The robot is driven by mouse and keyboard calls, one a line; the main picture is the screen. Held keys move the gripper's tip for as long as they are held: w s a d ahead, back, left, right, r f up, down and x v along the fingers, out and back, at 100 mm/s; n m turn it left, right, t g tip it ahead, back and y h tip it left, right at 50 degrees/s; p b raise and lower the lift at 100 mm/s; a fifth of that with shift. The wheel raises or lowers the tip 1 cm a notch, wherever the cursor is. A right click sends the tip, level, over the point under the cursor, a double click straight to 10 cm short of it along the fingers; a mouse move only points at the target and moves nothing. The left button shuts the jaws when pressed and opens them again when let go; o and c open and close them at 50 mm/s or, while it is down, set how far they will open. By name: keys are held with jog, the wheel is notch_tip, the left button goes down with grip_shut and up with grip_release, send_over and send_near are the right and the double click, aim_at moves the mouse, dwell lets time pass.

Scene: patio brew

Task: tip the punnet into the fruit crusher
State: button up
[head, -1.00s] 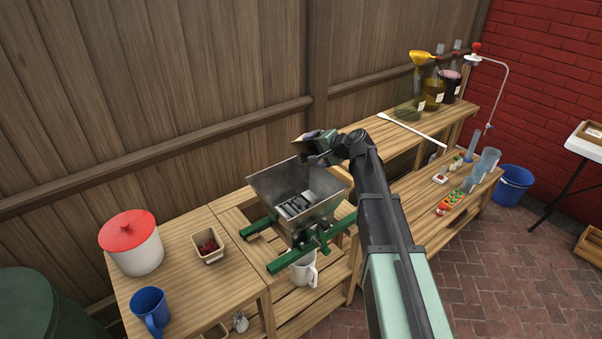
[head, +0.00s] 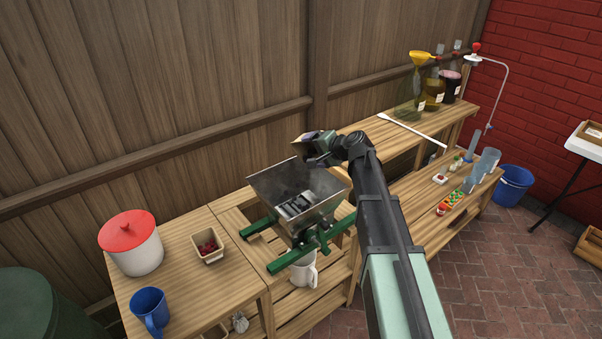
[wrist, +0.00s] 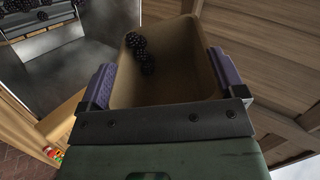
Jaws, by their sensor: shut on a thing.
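My gripper (wrist: 165,85) is shut on a tan punnet (wrist: 185,62), with purple pads against its two sides. The punnet is tilted, and a few blackberries (wrist: 140,55) lie inside it near its left side. In the head view the punnet (head: 301,146) is small and partly hidden behind my gripper (head: 315,145), at the back right rim of the fruit crusher. The fruit crusher (head: 270,191) has a grey metal hopper on a green frame. In the wrist view several blackberries (wrist: 62,78) lie in the crusher's hopper (wrist: 110,22).
A second punnet with red fruit (head: 208,246), a white pot with a red lid (head: 130,241) and a blue mug (head: 150,308) stand on the left bench. A white mug (head: 304,270) sits under the crusher. Bottles (head: 433,90) stand at the back right.

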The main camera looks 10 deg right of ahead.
jog(key=shift+s+a+f+n+t+h+b, duration=0.15)
jog(key=shift+s+a+n+t+h+b, duration=0.25)
jog(key=shift+s+a+n+t, duration=0.1)
dwell(1.0)
jog(key=w+d+m+g+y, duration=0.1)
jog(key=w+d+m+g+p, duration=0.1)
jog(key=w, duration=0.1)
jog(key=shift+d+r+m+y, duration=0.3)
jog(key=shift+y, duration=0.1)
jog(key=shift+s+f, duration=0.25)
jog(key=shift+a+r, duration=0.1)
jog(key=shift+a, duration=0.05)
jog(key=shift+w, duration=0.1)
jog(key=w+d+f+m+g+y+b, duration=0.3)
jog(key=w+d+m+g+y+b, duration=0.1)
jog(key=w+d+m+y+b, duration=0.5)
jog(key=shift+w+d+m+b, duration=0.6)
jog(key=shift+d+m+b, duration=0.55)
jog(key=shift+m, duration=0.55)
